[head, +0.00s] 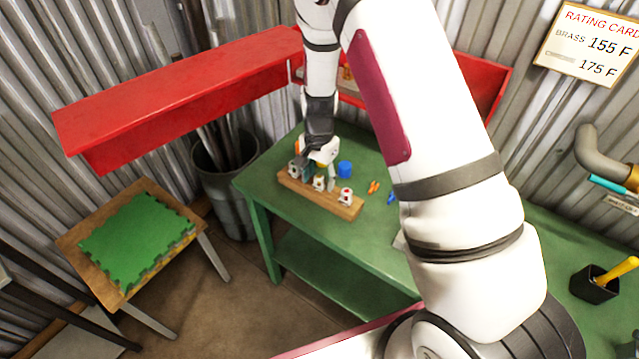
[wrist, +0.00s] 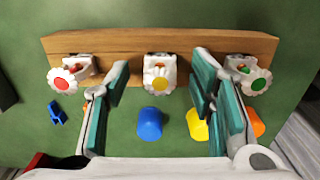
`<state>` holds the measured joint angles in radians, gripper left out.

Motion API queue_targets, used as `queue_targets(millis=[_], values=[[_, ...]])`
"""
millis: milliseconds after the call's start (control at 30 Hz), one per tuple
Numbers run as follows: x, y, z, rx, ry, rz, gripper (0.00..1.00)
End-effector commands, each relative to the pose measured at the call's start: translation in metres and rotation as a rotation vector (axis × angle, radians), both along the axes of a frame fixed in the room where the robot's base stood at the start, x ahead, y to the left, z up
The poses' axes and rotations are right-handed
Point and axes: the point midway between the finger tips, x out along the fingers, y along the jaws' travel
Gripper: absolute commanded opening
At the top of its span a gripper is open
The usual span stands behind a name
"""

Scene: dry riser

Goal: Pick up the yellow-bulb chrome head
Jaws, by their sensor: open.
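The yellow-bulb head (wrist: 158,80) is a pale fitting with a scalloped rim and a yellow centre, standing in the middle of a wooden rack (wrist: 120,44). A red-centred head (wrist: 63,80) stands to its left and a green-centred head (wrist: 256,81) to its right. My gripper (wrist: 160,88) is open, its teal-padded fingers spread to either side of the yellow-bulb head with nothing between them touching it. In the head view, my gripper (head: 314,160) is low over the rack (head: 335,208), and the yellow-bulb head (head: 319,184) shows partly below it.
A blue cylinder (wrist: 150,123), a yellow one (wrist: 197,124) and a blue clip (wrist: 58,112) lie in front of the rack on the green bench (head: 260,180). The right finger is close to the green-centred head. A red shelf (head: 190,100) hangs behind.

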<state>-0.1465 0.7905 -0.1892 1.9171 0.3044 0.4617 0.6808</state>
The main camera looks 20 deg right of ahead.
Motion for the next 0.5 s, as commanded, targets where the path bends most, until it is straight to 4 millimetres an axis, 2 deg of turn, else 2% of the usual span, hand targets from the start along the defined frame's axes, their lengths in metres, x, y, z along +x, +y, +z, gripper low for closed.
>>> queue_targets(millis=[300,500], values=[[0.0001,0.0002,-0.0057,0.000,0.000,0.000,0.50],[0.0000,0.0001,-0.0056,0.000,0.000,0.000,0.05]])
